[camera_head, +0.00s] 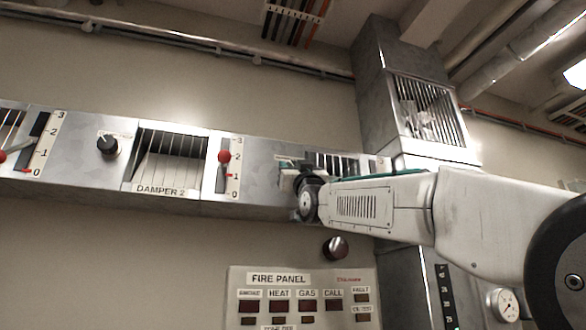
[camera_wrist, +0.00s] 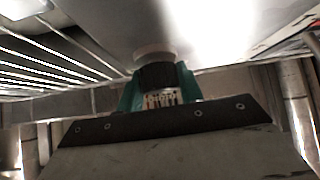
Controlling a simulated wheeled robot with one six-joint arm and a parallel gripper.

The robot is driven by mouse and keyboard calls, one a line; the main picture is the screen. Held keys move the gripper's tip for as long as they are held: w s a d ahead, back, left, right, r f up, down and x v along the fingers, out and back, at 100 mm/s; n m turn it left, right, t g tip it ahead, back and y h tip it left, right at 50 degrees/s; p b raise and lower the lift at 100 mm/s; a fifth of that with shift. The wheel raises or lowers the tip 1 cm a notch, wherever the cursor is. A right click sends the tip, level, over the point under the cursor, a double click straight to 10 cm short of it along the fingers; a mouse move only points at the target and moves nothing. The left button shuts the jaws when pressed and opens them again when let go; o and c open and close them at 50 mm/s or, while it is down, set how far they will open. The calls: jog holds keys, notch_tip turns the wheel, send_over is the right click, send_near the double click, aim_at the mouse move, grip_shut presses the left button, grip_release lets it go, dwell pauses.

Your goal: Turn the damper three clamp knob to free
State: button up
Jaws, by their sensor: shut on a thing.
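In the wrist view, the green fingers of my gripper (camera_wrist: 157,88) stand on both sides of a dark round knob (camera_wrist: 155,74) with a pale base plate. They are shut on it. In the head view, my gripper (camera_head: 290,166) is against the duct face, left of the third damper's slatted window (camera_head: 335,161). I take the knob to be the damper three clamp knob.
Left along the duct are the damper 2 window (camera_head: 165,162), its dark clamp knob (camera_head: 107,145) and a red-tipped lever (camera_head: 224,157) beside a 0–3 scale. Below the duct are a dark round knob (camera_head: 335,248) and a fire panel (camera_head: 300,290). A pressure gauge (camera_head: 504,304) is lower right.

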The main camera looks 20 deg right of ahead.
jog(key=m+h, duration=0.9)
jog(key=shift+a+g, duration=0.1)
jog(key=shift+g, duration=0.3)
jog(key=m+g+h, duration=0.2)
jog(key=m+h, duration=0.1)
jog(key=m, duration=0.1)
jog(key=m+g+h, duration=0.2)
jog(key=m+h, duration=0.1)
jog(key=m, duration=0.2)
jog(key=shift+h, duration=0.3)
jog(key=m+g+h, duration=0.1)
jog(key=m+g, duration=0.1)
jog(key=m, duration=0.1)
jog(key=m+g, duration=0.3)
jog(key=shift+w+m+h, duration=0.1)
jog(key=shift+m+h, duration=0.2)
jog(key=shift+h, duration=0.1)
jog(key=shift+f+m+g, duration=0.1)
jog(key=shift+m+g, duration=1.3)
jog(key=shift+m, duration=0.4)
jog(key=o, duration=1)
jog(key=shift+c, duration=0.2)
jog(key=shift+d, duration=0.2)
